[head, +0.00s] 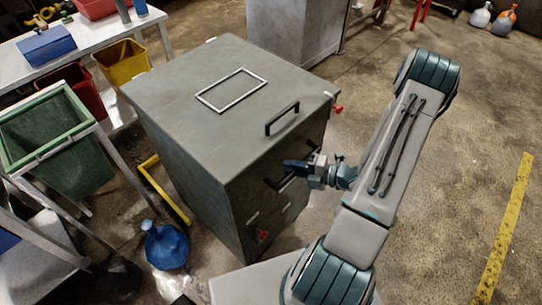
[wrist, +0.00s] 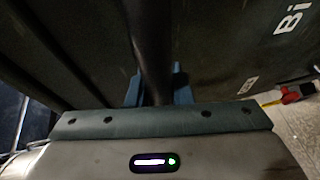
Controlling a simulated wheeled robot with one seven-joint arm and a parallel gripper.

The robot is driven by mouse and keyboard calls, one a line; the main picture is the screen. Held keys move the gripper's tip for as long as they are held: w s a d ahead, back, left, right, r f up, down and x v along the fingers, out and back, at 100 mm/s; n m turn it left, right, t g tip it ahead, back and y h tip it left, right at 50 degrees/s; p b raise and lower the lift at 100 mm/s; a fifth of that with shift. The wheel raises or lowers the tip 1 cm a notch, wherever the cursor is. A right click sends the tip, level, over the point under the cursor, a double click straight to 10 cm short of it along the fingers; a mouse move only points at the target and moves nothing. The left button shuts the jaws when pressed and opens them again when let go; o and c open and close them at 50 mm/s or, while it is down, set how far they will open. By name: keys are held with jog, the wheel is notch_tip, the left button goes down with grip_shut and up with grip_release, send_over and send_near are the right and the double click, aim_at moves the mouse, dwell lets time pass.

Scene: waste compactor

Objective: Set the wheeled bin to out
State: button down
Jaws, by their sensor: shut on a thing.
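The waste compactor (head: 190,85) is a grey-green box in the middle of the head view, with a frame outline and a black handle on top. The wheeled bin's front (head: 255,205) is on its right-facing side and looks about flush with the cabinet. Part of a white label starting "Bi" shows on a dark panel (wrist: 240,50) in the wrist view. My gripper (head: 292,166) is at the dark bar handle (head: 274,183) on this face. In the wrist view its blue fingers are shut on the handle (wrist: 150,45). The bin's wheels are hidden.
The concrete floor at right (head: 440,200) is open, with a yellow stripe (head: 508,225).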

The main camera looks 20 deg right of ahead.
jog(key=shift+s+d+p, duration=0.1)
jog(key=shift+s+d, duration=0.4)
jog(key=shift+s, duration=0.25)
jog(key=shift+s+d+p, duration=0.1)
jog(key=shift+s+d, duration=0.45)
jog(key=shift+s, duration=0.25)
jog(key=shift+s+d+p, duration=0.1)
jog(key=shift+s+d, duration=0.4)
jog(key=shift+s, duration=0.25)
jog(key=c, duration=1.3)
grip_release()
jog(key=shift+a, duration=0.1)
jog(key=b+v, duration=0.1)
jog(key=v, duration=1.3)
jog(key=shift+b, duration=0.35)
